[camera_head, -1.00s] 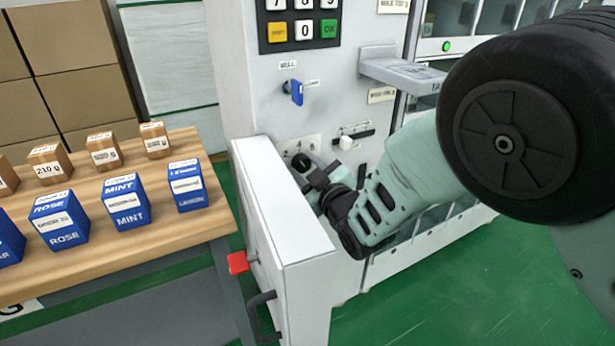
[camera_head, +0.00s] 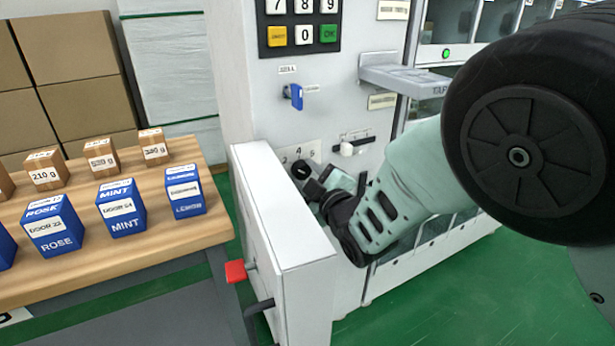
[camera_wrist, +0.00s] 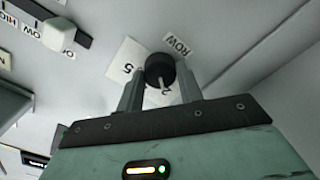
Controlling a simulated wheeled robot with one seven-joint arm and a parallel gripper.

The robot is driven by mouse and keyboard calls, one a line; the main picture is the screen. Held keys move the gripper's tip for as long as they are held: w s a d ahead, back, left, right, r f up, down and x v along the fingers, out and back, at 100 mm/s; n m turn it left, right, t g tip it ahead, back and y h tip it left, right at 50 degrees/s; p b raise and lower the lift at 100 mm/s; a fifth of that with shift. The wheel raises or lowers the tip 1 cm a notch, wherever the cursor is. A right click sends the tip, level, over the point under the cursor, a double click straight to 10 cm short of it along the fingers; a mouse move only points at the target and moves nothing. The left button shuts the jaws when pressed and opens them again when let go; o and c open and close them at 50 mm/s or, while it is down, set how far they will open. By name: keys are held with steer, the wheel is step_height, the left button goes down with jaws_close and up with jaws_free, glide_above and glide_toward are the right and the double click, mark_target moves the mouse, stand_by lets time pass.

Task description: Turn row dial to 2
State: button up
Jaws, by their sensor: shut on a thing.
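The row dial (camera_wrist: 160,68) is a round black knob on a white number plate (camera_wrist: 126,68), beside a label reading ROW (camera_wrist: 177,44) in the wrist view. A 5 shows on the plate, and a mark like a 2 shows by the knob's lower edge. I cannot tell exactly which number the dial points to. My gripper (camera_wrist: 160,86) is shut on the dial, with one finger on each side. In the head view my gripper (camera_head: 314,180) is at the panel, largely hiding the dial, and part of the plate (camera_head: 299,151) shows above it.
A white slider knob (camera_head: 347,149) sits right of the dial, with a blue key-like handle (camera_head: 296,96) and keypad (camera_head: 299,22) above. A white open door (camera_head: 280,215) stands close left of my gripper. The wooden table (camera_head: 150,235) holds several boxes.

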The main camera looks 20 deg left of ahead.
steer(key=o, duration=1)
steer(key=v, duration=1.7)
steer(key=shift+s+d, duration=0.15)
steer(key=shift+s, duration=0.05)
